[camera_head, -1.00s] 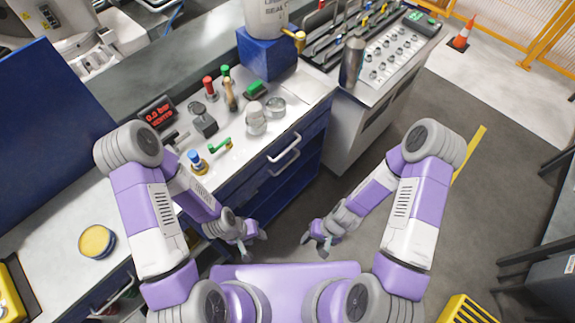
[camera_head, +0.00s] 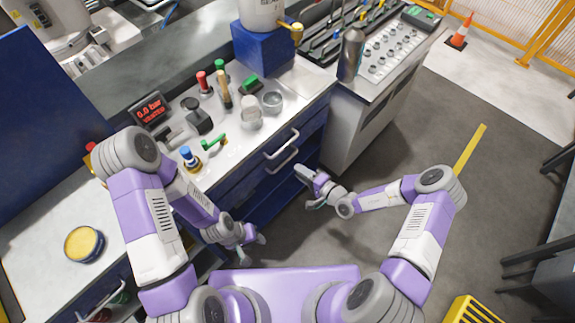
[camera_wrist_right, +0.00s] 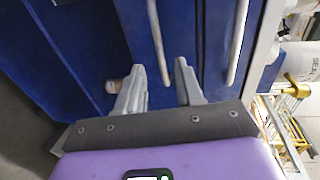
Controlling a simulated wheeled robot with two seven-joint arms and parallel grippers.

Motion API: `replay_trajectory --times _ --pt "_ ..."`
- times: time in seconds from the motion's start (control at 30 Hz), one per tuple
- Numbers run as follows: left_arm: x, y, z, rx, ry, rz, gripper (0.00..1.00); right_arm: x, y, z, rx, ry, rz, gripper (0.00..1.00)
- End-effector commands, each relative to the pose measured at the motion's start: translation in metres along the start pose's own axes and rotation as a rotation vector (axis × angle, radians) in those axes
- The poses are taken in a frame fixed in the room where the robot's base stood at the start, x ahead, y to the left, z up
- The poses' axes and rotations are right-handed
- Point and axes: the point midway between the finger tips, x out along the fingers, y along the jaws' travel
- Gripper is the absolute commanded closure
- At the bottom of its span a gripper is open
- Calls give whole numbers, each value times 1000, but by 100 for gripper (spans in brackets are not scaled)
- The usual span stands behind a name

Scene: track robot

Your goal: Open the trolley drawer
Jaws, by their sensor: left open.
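The trolley's blue front carries two grey bar handles in the head view, an upper one (camera_head: 282,146) and a lower one (camera_head: 283,161). The drawers (camera_head: 238,190) look closed. My right gripper (camera_head: 304,182) is at the right end of the trolley front, near the lower handle. In the right wrist view my right gripper (camera_wrist_right: 160,75) is open. One handle (camera_wrist_right: 156,35) lines up between its fingers, and another handle (camera_wrist_right: 238,40) lies further right. I cannot tell whether the fingers touch the handle. My left gripper (camera_head: 254,250) is open and empty, low in front of the trolley.
The worktop (camera_head: 228,150) above the drawers holds valves, a pressure display (camera_head: 150,109) and small metal cups. A grey cabinet (camera_head: 350,135) stands right of the trolley. Open floor (camera_head: 400,150) lies to the right.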

Motion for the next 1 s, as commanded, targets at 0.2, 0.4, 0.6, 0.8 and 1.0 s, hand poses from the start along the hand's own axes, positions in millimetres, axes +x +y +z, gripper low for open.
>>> replay_trajectory --times 0.2,0.4,0.6,0.8,1.0 --pt "9 -3 0 0 0 0 57 34 2 2 0 -5 -2 63" --pt "16 -6 -1 0 0 0 57 61 1 2 0 -6 -1 63" --pt "17 -7 -1 0 0 0 57 70 0 2 0 -7 1 63" --pt "17 -6 -1 0 0 0 57 70 0 2 0 -7 1 63" --pt "17 -6 -1 0 0 0 57 70 0 2 0 -7 1 93"
